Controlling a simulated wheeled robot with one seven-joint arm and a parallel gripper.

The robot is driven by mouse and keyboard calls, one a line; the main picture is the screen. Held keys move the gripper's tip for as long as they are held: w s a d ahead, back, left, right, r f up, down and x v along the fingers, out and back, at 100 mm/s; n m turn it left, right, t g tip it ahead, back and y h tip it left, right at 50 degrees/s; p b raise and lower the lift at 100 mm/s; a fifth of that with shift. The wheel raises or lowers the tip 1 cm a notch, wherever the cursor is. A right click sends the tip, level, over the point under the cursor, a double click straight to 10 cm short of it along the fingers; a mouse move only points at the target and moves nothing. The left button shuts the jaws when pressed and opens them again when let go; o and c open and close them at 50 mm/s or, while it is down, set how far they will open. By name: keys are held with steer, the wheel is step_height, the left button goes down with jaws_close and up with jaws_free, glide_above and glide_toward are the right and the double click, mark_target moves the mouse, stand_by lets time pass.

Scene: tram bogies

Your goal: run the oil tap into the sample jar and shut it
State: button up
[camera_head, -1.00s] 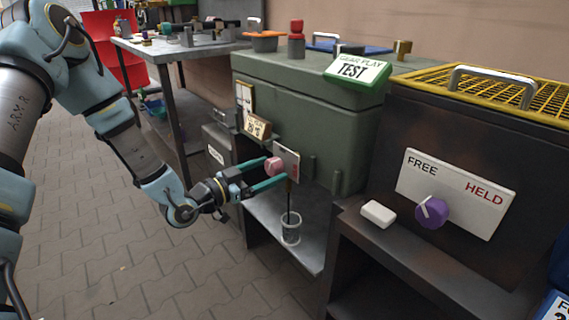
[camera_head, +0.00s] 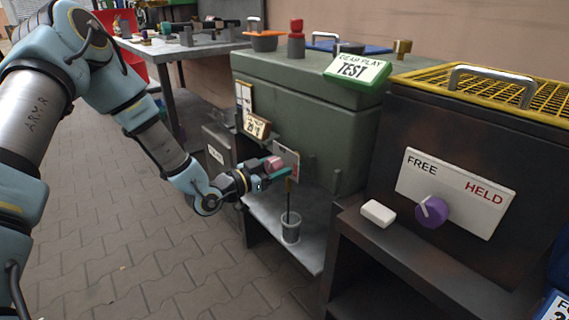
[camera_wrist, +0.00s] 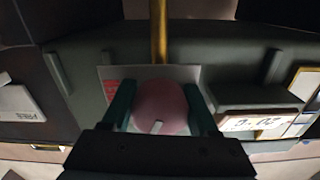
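The oil tap has a pink round knob (camera_head: 274,164) on a pale plate (camera_head: 292,158) on the front of the green gearbox housing. My gripper (camera_head: 271,168) is at the knob; in the wrist view its two teal fingers (camera_wrist: 161,108) lie against both sides of the knob (camera_wrist: 160,104). A brown spout (camera_head: 289,184) comes down below the plate, and a thin dark line runs from it into the sample jar (camera_head: 291,234). The jar stands upright on the grey shelf under the tap. Its fill level is too small to tell.
A purple knob (camera_head: 432,211) on a FREE/HELD plate is on the dark box at right. A white block (camera_head: 378,213) lies on the ledge beside it. A green TEST sign (camera_head: 357,70) tops the housing. The paved floor at left is open.

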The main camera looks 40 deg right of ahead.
mark_target(269, 170)
steer(key=c, duration=0.9)
steer(key=shift+n+p, duration=0.55)
steer(key=shift+n, duration=1.65)
steer(key=o, duration=1.4)
steer(key=a, duration=1.1)
steer(key=shift+w, duration=0.25)
